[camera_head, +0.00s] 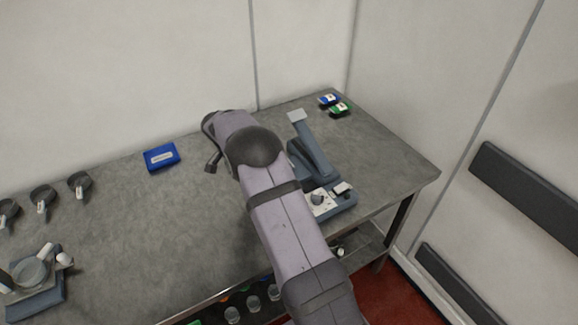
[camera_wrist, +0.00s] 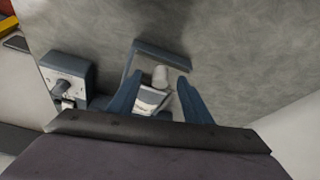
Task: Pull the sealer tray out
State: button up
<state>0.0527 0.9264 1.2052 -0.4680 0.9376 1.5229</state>
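The sealer (camera_head: 315,165) is a blue-grey machine near the right end of the table, with a raised arm ending in a pale pad. Its white control panel with a knob faces the front and also shows at the left of the wrist view (camera_wrist: 68,82). In the wrist view my gripper (camera_wrist: 160,92) shows two spread blue-grey fingers. A white piece with a pale rounded knob (camera_wrist: 160,75) lies between them, and a thin blue-grey bar (camera_wrist: 163,52) runs beyond. I cannot tell which part is the tray, or whether the fingers touch it. My arm hides the gripper in the head view.
A blue box (camera_head: 162,157) lies left of my arm. Blue (camera_head: 328,99) and green (camera_head: 340,109) packets lie at the back right. Several dark scoops (camera_head: 43,197) and a scale-like device (camera_head: 35,285) are at the left. The middle of the table (camera_head: 130,230) is clear.

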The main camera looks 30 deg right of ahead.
jog(key=shift+r, duration=0.15)
jog(key=p+v, duration=0.1)
jog(key=v, duration=0.3)
jog(key=shift+a+r+p, duration=0.2)
jog(key=shift+r+p, duration=0.1)
jog(key=shift+p, duration=0.1)
jog(key=shift+r, duration=0.15)
dwell(0.3)
jog(key=b+v, duration=0.2)
jog(key=v, duration=0.5)
jog(key=shift+b, duration=0.4)
